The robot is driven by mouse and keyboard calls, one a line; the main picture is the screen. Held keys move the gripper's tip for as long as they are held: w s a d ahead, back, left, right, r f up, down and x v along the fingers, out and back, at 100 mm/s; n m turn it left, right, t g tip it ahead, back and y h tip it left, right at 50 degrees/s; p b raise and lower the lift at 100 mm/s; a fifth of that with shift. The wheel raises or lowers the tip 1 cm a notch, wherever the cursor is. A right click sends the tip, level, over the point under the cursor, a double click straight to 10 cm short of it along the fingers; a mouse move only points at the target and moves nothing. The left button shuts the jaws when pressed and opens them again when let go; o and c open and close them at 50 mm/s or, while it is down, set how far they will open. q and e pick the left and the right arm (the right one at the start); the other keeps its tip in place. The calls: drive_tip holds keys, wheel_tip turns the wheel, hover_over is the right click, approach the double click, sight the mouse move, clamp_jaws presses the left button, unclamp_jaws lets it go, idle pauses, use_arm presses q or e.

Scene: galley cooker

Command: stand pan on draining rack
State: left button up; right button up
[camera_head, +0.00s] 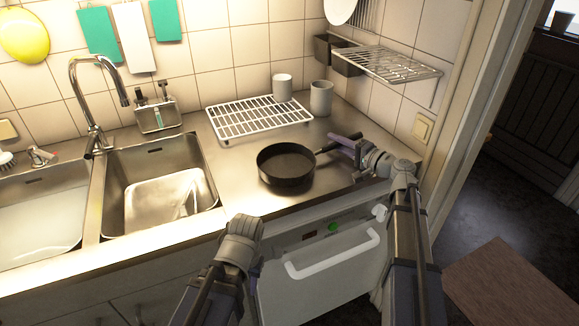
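A black frying pan (287,170) sits flat on the steel counter, right of the sink, with its handle (327,149) pointing right. The white wire draining rack (232,133) lies on the counter behind it, near the tiled wall. My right gripper (347,151) is at the handle's far end, with a purple finger beside the handle; whether it grips the handle is unclear. My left gripper (257,268) is low in front of the counter edge, apart from the pan; its fingers are mostly hidden by its own wrist.
A wire wall shelf (387,64) hangs at the right. The sink basin (160,190) lies left. Counter between pan and sink is clear.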

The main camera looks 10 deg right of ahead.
clamp_jaws()
idle(1.1)
